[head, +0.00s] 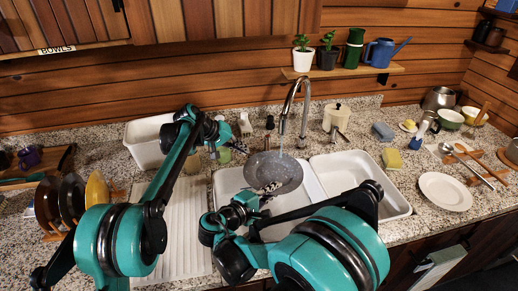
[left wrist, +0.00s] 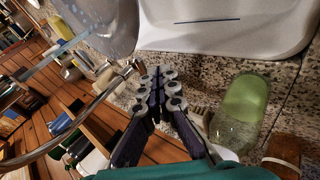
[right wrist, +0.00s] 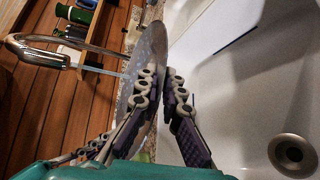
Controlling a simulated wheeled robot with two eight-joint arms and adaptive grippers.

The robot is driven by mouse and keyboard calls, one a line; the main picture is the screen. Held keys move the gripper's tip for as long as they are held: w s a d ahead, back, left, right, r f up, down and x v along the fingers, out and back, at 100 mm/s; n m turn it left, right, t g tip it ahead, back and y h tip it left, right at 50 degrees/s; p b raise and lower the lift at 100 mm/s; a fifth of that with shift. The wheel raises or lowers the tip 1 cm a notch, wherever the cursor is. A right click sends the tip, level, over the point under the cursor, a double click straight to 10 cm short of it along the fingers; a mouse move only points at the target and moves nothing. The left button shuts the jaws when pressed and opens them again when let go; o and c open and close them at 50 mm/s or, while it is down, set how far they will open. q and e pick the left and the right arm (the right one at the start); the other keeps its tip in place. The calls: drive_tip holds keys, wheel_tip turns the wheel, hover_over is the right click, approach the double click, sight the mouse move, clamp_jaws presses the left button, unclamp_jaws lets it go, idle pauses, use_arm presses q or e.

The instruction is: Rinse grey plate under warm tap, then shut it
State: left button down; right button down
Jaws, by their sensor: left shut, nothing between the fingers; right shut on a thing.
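The grey plate (head: 277,168) is held tilted over the left sink basin (head: 226,184). My right gripper (head: 270,188) is shut on its near rim, which also shows edge-on in the right wrist view (right wrist: 153,52). A thin stream of water (head: 281,146) falls from the curved metal tap (head: 292,95) onto the plate; the stream also shows in the right wrist view (right wrist: 105,73). Pale specks or drops show on the plate. My left gripper (left wrist: 160,82) is shut and empty, behind the sink near the tap's base. In the head view its fingertips are hard to make out.
The right basin (head: 345,170) is empty. A green bottle (left wrist: 243,100) stands close to my left gripper. A ribbed drainboard (head: 180,235) lies left of the sink. A yellow sponge (head: 391,158) and a white plate (head: 445,191) are on the right. A shelf (head: 340,71) holds plants and a watering can.

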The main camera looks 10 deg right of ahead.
sight(267, 149)
drive_tip(key=shift+r, duration=0.1)
use_arm(q)
drive_tip(key=w+d+f+m+t+y, duration=0.1)
drive_tip(key=w+d+f+m, duration=0.2)
drive_tip(key=d, duration=0.4)
drive_tip(key=shift+w+f, duration=0.6)
drive_tip(key=shift+w, duration=0.3)
drive_tip(key=shift+s+d+n+t+y, duration=0.15)
drive_tip(key=shift+s+d+n+t, duration=0.15)
drive_tip(key=shift+d, duration=0.3)
drive_tip(key=shift+s+d+n+t+y, duration=0.2)
drive_tip(key=shift+s+d+n, duration=0.1)
drive_tip(key=shift+d, duration=0.25)
drive_tip(key=shift+w+a, duration=0.1)
drive_tip(key=shift+r, duration=0.1)
